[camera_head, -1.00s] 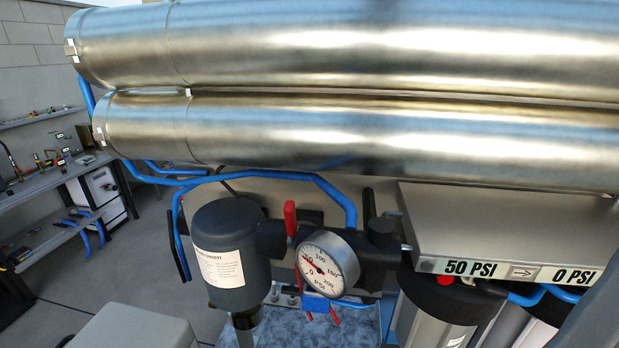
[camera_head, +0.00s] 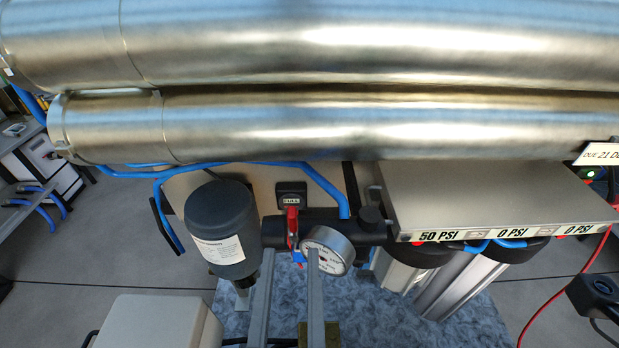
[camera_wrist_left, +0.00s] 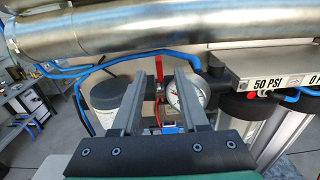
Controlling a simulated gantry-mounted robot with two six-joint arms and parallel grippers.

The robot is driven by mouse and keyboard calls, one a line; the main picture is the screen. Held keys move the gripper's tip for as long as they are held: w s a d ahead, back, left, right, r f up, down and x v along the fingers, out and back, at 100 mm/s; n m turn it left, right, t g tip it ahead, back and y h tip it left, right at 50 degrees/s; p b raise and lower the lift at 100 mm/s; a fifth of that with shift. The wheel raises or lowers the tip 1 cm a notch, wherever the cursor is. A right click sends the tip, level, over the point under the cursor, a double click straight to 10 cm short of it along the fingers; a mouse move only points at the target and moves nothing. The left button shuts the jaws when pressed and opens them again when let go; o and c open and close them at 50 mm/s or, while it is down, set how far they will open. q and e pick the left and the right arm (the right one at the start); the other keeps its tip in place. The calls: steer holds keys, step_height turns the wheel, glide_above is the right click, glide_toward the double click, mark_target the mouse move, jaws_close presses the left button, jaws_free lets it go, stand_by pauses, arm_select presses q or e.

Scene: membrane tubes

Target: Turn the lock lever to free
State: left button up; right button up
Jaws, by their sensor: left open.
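A red lever (camera_head: 292,222) stands roughly upright on the dark valve body, below a black plate marked FULL (camera_head: 291,198). A small blue piece with red on it (camera_head: 298,257) sits lower, just left of the pressure gauge (camera_head: 329,251). I cannot tell for sure which of these is the lock lever. My left gripper (camera_head: 290,254) is open, its two grey fingers pointing at the valve from below, with the red lever and blue piece between their lines. In the left wrist view, the red lever (camera_wrist_left: 158,67) shows between the fingers, apart from both. My right gripper is not seen.
Large metal tubes (camera_head: 380,125) cross above the valve. A dark canister (camera_head: 222,222) hangs left of it, and a panel with PSI labels (camera_head: 480,195) stands right. Blue hoses (camera_head: 165,181) run behind. A pale box (camera_head: 155,322) sits at lower left.

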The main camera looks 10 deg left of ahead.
mark_target(292, 207)
arm_select(q)
steer(key=w, duration=0.3)
steer(key=w+a+p, duration=0.1)
steer(key=w, duration=0.3)
steer(key=w+p, duration=0.1)
steer(key=w, duration=0.3)
steer(key=shift+w+a, duration=0.25)
steer(key=shift+a, duration=0.15)
jaws_close()
stand_by(0.8)
